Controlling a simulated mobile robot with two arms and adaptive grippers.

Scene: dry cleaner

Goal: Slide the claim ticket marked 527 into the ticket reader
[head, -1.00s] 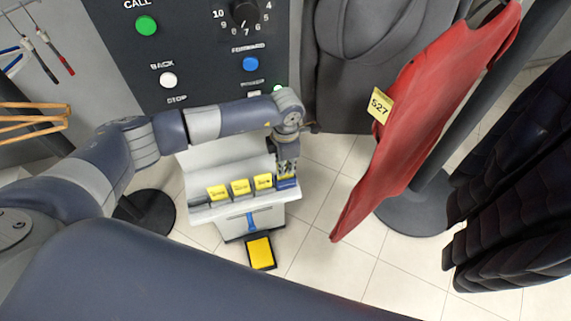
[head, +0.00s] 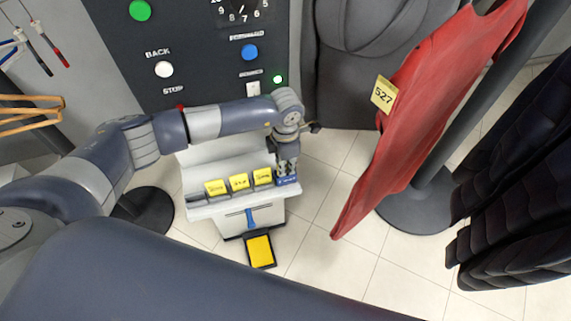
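Several upright holders stand along the shelf of a white stand (head: 228,210). Three yellow claim tickets show there: left (head: 216,187), middle (head: 239,182) and right (head: 262,177). Their print is too small to read. A blue piece (head: 287,181) sits at the shelf's right end. My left gripper (head: 287,171) points down right over it. Whether its fingers hold anything is unclear. A yellow tag marked 527 (head: 383,94) hangs on a red garment (head: 420,110). A small white piece (head: 253,88) beside a green light is on the dark panel; I cannot tell whether it is the ticket reader. My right gripper is out of view.
The dark panel (head: 205,60) has green, white and blue buttons and a dial. A yellow-topped pedal (head: 261,251) lies on the floor. Wooden hangers (head: 30,112) are at left, dark coats (head: 510,190) at right. Tiled floor is clear between stand and garment.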

